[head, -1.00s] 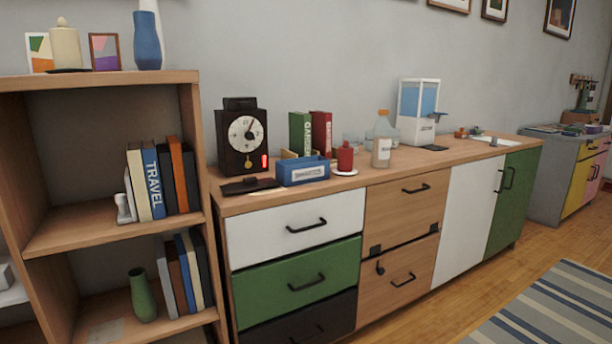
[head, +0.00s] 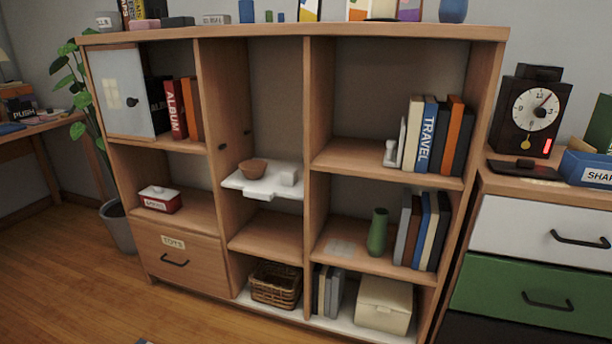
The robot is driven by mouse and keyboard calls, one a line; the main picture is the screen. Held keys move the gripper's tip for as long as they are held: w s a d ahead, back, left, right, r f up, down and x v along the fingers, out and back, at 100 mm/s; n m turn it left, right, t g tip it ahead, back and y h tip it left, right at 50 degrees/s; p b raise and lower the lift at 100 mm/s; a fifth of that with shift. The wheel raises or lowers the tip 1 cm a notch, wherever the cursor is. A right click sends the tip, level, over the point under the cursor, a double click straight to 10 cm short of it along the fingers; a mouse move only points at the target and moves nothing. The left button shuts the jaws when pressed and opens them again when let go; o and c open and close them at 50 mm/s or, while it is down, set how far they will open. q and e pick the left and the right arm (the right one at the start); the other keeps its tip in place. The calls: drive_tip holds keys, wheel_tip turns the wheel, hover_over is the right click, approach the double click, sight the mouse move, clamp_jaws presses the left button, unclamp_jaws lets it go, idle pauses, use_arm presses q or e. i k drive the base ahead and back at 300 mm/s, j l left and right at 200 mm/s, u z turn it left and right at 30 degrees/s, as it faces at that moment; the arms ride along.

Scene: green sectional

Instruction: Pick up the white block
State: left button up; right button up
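A small white block (head: 289,176) sits on a white pull-out shelf (head: 258,188) in the middle column of the wooden bookshelf. It is at the right side of that shelf, with a brown bowl (head: 253,168) to its left. Neither of my grippers shows in the head view.
The wooden bookshelf (head: 275,225) fills the middle of the view, with books, a green vase (head: 377,232) and a wicker basket (head: 274,284) in it. A drawer cabinet (head: 545,240) stands close on the right, a potted plant (head: 118,226) on the left. Open wooden floor (head: 75,275) lies at lower left.

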sight(289, 175)
drive_tip(key=i+j, duration=0.15)
drive_tip(key=j, duration=0.25)
drive_tip(key=i+j+z, duration=0.15)
drive_tip(key=j, duration=0.2)
drive_tip(key=i+j, duration=0.15)
drive_tip(key=j, duration=0.25)
drive_tip(key=i+j+z, duration=0.15)
drive_tip(key=j, duration=0.25)
drive_tip(key=i+j, duration=0.15)
drive_tip(key=j, duration=0.25)
drive_tip(key=i+j+z, duration=0.1)
drive_tip(key=j, duration=0.3)
